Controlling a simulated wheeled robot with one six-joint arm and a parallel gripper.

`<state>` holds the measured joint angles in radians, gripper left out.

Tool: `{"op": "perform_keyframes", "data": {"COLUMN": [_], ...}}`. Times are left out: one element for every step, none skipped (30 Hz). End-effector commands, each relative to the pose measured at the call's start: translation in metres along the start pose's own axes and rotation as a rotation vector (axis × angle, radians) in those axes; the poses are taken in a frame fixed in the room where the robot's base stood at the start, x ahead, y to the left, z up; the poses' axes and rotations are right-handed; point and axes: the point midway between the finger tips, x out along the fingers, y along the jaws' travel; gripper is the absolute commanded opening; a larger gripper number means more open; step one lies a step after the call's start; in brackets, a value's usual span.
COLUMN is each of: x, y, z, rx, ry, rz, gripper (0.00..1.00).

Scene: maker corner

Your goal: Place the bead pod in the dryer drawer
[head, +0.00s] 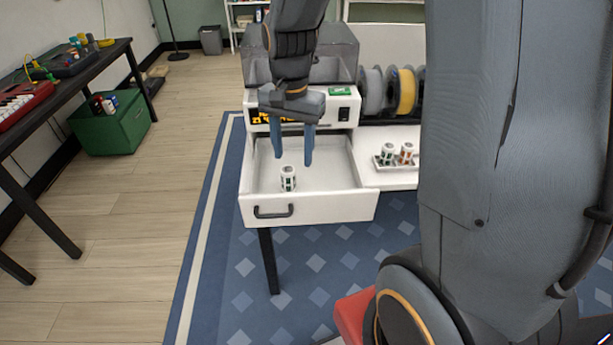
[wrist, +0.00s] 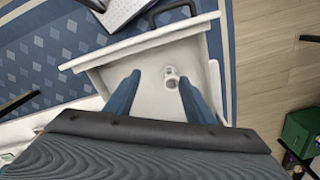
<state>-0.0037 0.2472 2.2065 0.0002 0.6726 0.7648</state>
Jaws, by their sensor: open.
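The dryer drawer (head: 340,206) is pulled open at the front of the white dryer (head: 344,110), its black handle facing me. A small white pod with dark green markings (head: 288,178) stands upright inside the drawer, near its front left. It also shows on the drawer floor in the wrist view (wrist: 171,78). My gripper (head: 292,162) hangs over the drawer with its blue fingers apart and nothing between them. In the wrist view my gripper (wrist: 156,82) has the pod beyond its right fingertip, apart from it as far as I can tell.
A small tray (head: 384,165) with two similar pods, one green-marked and one orange-marked, sits on the white surface right of the drawer. Filament spools (head: 406,92) stand behind it. A dark workbench (head: 62,80) and green box (head: 112,130) are at left. Open floor lies between.

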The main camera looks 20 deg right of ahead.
Motion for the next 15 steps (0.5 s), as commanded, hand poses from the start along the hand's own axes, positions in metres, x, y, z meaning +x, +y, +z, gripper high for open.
{"op": "perform_keyframes", "data": {"x": [0.000, 0.001, 0.003, 0.004, 0.005, 0.007, 0.008, 0.010, 0.011, 0.012, 0.013, 0.013, 0.014, 0.014, 0.015], "y": [0.014, 0.022, 0.032, 0.040, 0.046, 0.055, 0.061, 0.066, 0.072, 0.076, 0.079, 0.082, 0.084, 0.085, 0.086], "z": [0.015, 0.023, 0.034, 0.041, 0.048, 0.058, 0.063, 0.069, 0.075, 0.079, 0.082, 0.086, 0.087, 0.088, 0.089], "rx": [-0.105, -0.175, -0.265, -0.330, -0.393, -0.470, -0.523, -0.570, -0.626, -0.662, -0.691, -0.723, -0.740, -0.753, -0.763], "ry": [0.004, 0.006, 0.009, 0.011, 0.015, 0.017, 0.021, 0.022, 0.026, 0.027, 0.029, 0.030, 0.031, 0.032, 0.032], "rz": [-0.003, -0.005, -0.007, -0.008, -0.010, -0.011, -0.012, -0.012, -0.013, -0.013, -0.013, -0.013, -0.014, -0.014, -0.014], "gripper": [0.49, 0.49, 0.49, 0.49, 0.49, 0.49, 0.49, 0.49, 0.49, 0.49, 0.49, 0.49, 0.49, 0.49, 0.49]}}
